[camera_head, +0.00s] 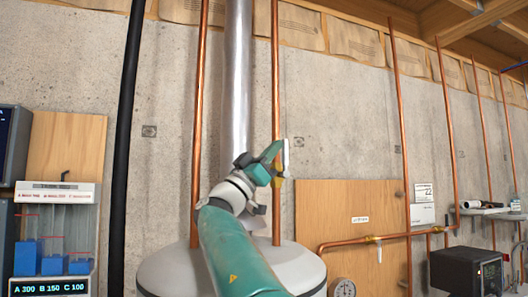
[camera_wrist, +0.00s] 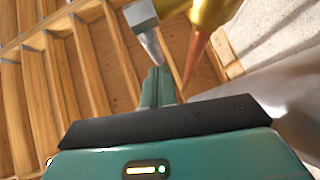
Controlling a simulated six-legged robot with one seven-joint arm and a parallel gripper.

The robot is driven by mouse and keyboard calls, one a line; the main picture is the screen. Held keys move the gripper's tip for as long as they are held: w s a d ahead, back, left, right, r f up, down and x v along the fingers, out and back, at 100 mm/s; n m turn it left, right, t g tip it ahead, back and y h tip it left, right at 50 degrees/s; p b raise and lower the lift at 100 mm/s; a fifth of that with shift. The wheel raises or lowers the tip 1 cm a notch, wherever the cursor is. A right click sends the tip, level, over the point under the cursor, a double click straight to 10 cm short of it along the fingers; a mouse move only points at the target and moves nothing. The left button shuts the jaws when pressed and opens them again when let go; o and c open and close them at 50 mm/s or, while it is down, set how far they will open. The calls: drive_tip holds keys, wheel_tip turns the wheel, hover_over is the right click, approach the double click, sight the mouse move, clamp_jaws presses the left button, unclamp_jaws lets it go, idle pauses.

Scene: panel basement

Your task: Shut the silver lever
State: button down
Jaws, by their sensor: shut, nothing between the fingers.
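The silver lever (camera_head: 286,154) shows in the head view as a small pale strip beside my gripper (camera_head: 274,152). Its brass valve body (camera_head: 277,183) sits on a vertical copper pipe, partly hidden by my gripper and wrist. In the wrist view, the silver lever (camera_wrist: 146,27) comes down from the top edge beside the brass valve body (camera_wrist: 212,14). My gripper (camera_wrist: 156,74) is shut and empty, with its fingertips close to the lever's lower end. I cannot tell whether they touch.
A grey metal duct (camera_head: 238,80) and another copper pipe (camera_head: 200,110) rise behind my arm. A white tank (camera_head: 172,272) stands below it. A wooden panel (camera_head: 325,215) and a horizontal copper pipe (camera_head: 350,243) are to the right. A black pipe (camera_head: 126,130) is at left.

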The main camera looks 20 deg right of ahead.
sight(286, 146)
drive_tip(key=shift+d+r+m+g+y, duration=0.2)
drive_tip(key=shift+d+m+g+y, duration=0.1)
drive_tip(key=shift+y, duration=0.2)
idle(0.4)
drive_tip(key=shift+d+r+y, duration=0.15)
drive_tip(key=shift+d, duration=0.35)
drive_tip(key=shift+d+r+y, duration=0.15)
drive_tip(key=shift+d, duration=0.35)
drive_tip(key=shift+d+m+g+y, duration=0.3)
drive_tip(key=shift+d+g+y, duration=0.1)
drive_tip(key=shift+y, duration=0.2)
drive_tip(key=shift+d, duration=0.4)
drive_tip(key=shift+d+f, duration=0.1)
drive_tip(key=shift+d, duration=0.85)
